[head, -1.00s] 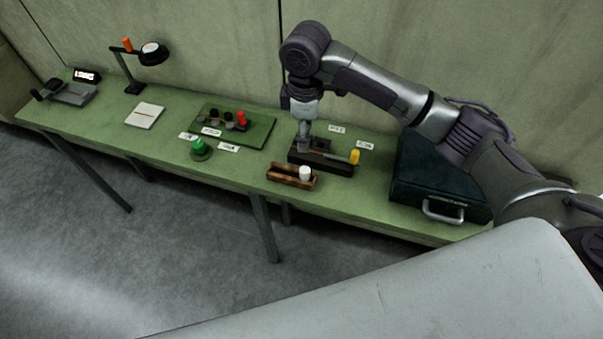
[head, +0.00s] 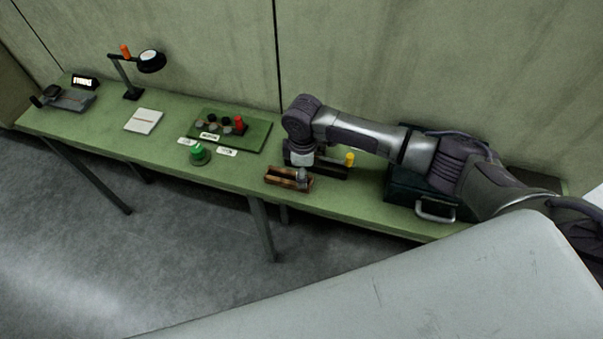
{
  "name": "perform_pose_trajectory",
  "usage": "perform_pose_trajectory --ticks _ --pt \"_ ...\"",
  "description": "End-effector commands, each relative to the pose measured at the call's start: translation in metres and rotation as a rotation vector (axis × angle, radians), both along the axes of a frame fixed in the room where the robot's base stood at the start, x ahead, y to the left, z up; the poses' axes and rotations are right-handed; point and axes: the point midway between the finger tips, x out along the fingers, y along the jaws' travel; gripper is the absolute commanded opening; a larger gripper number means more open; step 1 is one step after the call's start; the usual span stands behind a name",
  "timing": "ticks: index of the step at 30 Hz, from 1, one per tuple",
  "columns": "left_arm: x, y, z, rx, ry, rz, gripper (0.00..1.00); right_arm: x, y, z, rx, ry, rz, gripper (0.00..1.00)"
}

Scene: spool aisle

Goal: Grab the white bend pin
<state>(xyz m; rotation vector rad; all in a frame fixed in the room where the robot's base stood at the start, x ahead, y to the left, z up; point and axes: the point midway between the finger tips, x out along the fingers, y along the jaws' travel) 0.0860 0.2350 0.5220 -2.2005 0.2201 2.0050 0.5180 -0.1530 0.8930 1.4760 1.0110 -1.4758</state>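The brown wooden tray (head: 277,180) sits near the front edge of the green table. My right gripper (head: 303,184) points down at the right end of this tray, where the white pin stood a second ago. The white pin cannot be made out now; the gripper covers its place. The fingers are too small to tell whether they are open or closed on it. My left gripper is out of view.
A black block with a yellow pin (head: 349,159) stands just behind the tray. A dark case (head: 405,192) is to the right. A green board (head: 258,137) with a red pin (head: 239,123) and a green button (head: 199,154) are to the left.

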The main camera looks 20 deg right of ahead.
Motion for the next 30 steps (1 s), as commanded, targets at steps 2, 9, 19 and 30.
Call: perform_pose_trajectory --ticks 2,9,19,30 --pt "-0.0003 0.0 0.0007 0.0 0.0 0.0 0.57 0.0001 0.0001 -0.0029 0.001 -0.001 0.0 0.57" --pt "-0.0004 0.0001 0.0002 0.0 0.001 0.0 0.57 0.0002 0.0002 -0.0033 0.001 -0.001 0.001 0.49" --pt "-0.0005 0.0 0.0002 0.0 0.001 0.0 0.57 0.0002 0.0002 -0.003 0.001 -0.001 0.0 0.0" --pt "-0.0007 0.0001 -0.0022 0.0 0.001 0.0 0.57 0.0007 0.0002 0.0023 0.0 -0.002 0.0 0.0"
